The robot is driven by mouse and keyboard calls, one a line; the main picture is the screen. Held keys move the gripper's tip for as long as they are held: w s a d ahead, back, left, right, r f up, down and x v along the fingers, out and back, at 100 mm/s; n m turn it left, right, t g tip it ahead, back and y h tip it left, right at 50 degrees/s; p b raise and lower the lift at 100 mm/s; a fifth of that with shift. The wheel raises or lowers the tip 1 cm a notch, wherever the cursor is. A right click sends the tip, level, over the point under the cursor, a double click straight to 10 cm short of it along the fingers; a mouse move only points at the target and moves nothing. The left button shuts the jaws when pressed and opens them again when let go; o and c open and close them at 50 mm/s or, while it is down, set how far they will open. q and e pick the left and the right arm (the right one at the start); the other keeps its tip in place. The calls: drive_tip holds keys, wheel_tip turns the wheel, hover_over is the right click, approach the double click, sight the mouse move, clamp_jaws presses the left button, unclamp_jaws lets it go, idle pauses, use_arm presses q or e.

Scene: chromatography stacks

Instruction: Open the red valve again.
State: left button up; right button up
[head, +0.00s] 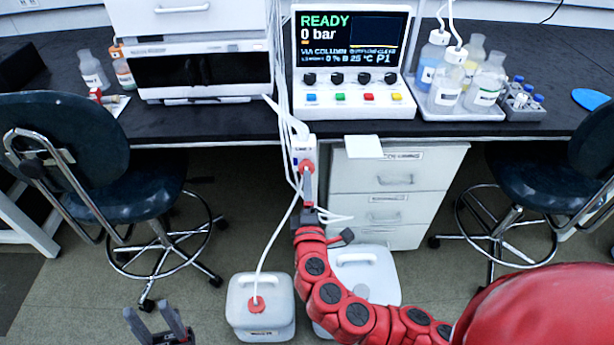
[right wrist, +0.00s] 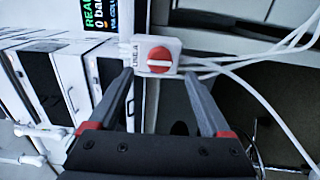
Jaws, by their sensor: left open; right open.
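The red valve (head: 307,167) is a round knob on a white block in front of the bench edge, below the display. In the right wrist view the red valve (right wrist: 159,55) faces me, with a white bar lying across it, level in the picture. The block beside it carries a small label, seemingly "LINE A". My right gripper (right wrist: 159,75) is open, its fingertips either side of the knob's lower part in the picture; I cannot tell whether they touch it. In the head view my right gripper (head: 309,190) partly overlaps the valve. My left gripper (head: 160,325) is open and empty, low above the floor.
The display (head: 350,42) reads READY, 0 bar. White tubes (right wrist: 255,62) run from the valve block. A white canister (head: 261,308) and another stand on the floor. Chairs (head: 90,160) flank the bench. A bottle tray (head: 455,110) stands at right.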

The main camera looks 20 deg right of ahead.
drive_tip(key=p+v, duration=0.2)
drive_tip(key=v, duration=0.9)
drive_tip(key=shift+s, duration=0.2)
